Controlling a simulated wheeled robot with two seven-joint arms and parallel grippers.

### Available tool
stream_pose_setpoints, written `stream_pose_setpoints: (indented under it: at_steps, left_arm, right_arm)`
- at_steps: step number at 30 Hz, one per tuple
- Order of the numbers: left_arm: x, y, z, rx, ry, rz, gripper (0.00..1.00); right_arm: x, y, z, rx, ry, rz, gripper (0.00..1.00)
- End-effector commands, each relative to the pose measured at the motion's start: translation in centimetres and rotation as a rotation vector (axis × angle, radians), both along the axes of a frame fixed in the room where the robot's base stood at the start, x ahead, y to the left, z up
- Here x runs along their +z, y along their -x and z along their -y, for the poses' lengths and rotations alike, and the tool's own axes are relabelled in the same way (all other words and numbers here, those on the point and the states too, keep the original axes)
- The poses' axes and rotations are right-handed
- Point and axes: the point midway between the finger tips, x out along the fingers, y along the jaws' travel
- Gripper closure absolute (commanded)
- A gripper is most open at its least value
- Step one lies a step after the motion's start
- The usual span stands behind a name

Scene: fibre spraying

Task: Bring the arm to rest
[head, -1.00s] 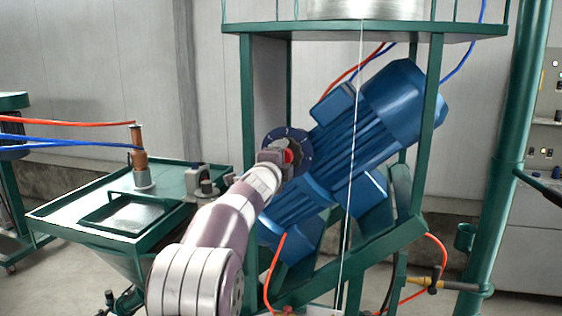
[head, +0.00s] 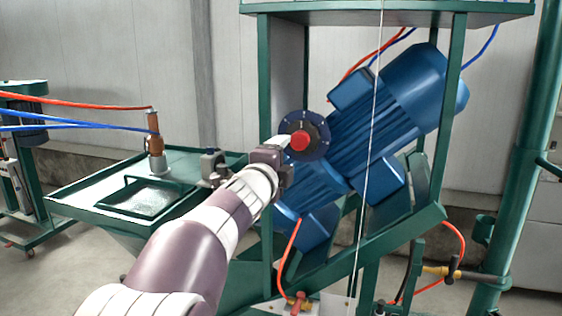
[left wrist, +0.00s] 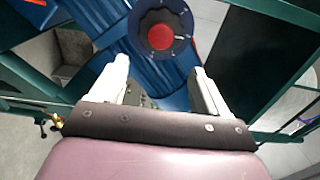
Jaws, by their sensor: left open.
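My left arm reaches in from the bottom of the head view, and its gripper (head: 277,152) is in front of the blue motor unit. In the left wrist view the two pale fingers of this gripper (left wrist: 160,85) stand wide apart with nothing between them. A red knob (head: 299,140) on a dark round dial sits just beyond the fingertips; it also shows in the left wrist view (left wrist: 160,36). In the head view one finger lies close beside the dial; whether it touches cannot be told. My right gripper is not in view.
The blue motor (head: 405,105) is mounted at a slant inside a green frame (head: 452,110). A green hopper table (head: 85,192) with an orange-brown fitting (head: 154,132) stands at left. Red and blue hoses cross at left. A green post (head: 525,150) stands at right.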

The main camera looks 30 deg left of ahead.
Motion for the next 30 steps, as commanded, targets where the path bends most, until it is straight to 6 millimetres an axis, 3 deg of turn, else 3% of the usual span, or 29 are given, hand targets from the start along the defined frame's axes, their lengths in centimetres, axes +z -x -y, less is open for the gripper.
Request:
stream_pose_setpoints:
  at_steps: [8,11,14,16,18,21,22,24,27,30]
  left_arm:
    - [0.0,0.0,0.0,0.0,0.0,0.0,0.25]
    - [-0.5,0.1,-0.5,0.025,0.078,-0.002,0.25]
    - [-5.9,1.5,-2.2,0.163,0.393,-0.069,0.25]
    - [-11.6,3.3,-1.8,0.3,0.69,-0.168,0.25]
    - [-17.3,6.1,1.1,0.453,0.976,-0.302,0.25]
    - [-23.4,11.5,6.7,0.677,1.259,-0.509,0.25]
    - [-24.6,13.2,8.4,0.74,1.313,-0.569,0.25]
    - [-26.6,17.3,12.0,0.873,1.395,-0.7,0.25]
    - [-27.4,21.9,15.9,0.974,1.412,-0.855,0.25]
    - [-26.7,23.5,18.2,0.956,1.363,-0.946,0.25]
  right_arm:
    - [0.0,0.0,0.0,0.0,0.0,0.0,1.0]
    - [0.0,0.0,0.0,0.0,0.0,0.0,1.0]
    - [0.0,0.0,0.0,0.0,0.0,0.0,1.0]
    - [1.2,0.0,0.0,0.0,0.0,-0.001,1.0]
    - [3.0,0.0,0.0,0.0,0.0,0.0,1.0]
    - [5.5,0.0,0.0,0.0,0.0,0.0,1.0]
    - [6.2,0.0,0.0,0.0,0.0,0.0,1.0]
    - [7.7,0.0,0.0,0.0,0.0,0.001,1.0]
    - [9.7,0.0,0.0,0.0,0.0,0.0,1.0]
    - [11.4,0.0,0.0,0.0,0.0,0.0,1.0]
